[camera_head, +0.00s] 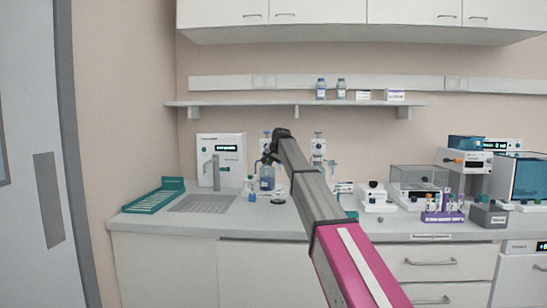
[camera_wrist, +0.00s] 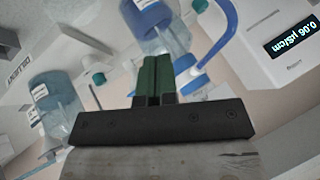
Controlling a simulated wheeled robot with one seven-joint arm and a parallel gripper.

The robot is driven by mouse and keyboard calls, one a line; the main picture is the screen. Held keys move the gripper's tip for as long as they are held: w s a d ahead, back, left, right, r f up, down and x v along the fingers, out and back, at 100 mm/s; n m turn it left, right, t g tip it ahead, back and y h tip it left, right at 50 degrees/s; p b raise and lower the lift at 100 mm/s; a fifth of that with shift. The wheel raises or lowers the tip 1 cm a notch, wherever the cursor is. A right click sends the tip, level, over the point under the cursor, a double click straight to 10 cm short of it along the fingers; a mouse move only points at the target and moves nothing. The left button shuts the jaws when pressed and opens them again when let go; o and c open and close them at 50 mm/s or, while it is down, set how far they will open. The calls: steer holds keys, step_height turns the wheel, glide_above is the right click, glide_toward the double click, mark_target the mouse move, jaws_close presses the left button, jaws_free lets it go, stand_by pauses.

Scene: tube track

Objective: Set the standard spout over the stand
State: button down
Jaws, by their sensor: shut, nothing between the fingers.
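My gripper (camera_wrist: 155,62) is shut and empty; its two green fingers are together in the wrist view. In the head view my gripper (camera_head: 265,160) is in front of a clear bottle dispenser (camera_head: 267,183) beside the sink. A blue curved tube (camera_wrist: 228,35), which looks like a spout, arches to the right of the fingers in the wrist view. A clear bottle with a blue collar (camera_wrist: 148,18) is just beyond the fingertips; contact cannot be told. A dark round base (camera_head: 278,201), possibly the stand, lies on the bench by the dispenser. My arm hides part of this area.
A white water unit (camera_head: 222,160) stands behind the sink (camera_head: 205,204); its display (camera_wrist: 291,37) shows in the wrist view. A teal rack (camera_head: 155,197) is at the left. A small blue bottle (camera_head: 252,194) stands near the dispenser. Another bottle (camera_wrist: 55,108) is left in the wrist view.

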steer(key=a, duration=0.2)
steer(key=w+a+r, duration=0.1)
steer(key=shift+w+a, duration=0.1)
steer(key=shift+a, duration=0.1)
steer(key=shift+w+a, duration=0.2)
steer(key=shift+a, duration=0.75)
steer(key=shift+d, duration=0.2)
steer(key=shift+s+d, duration=0.1)
steer(key=shift+d, duration=0.5)
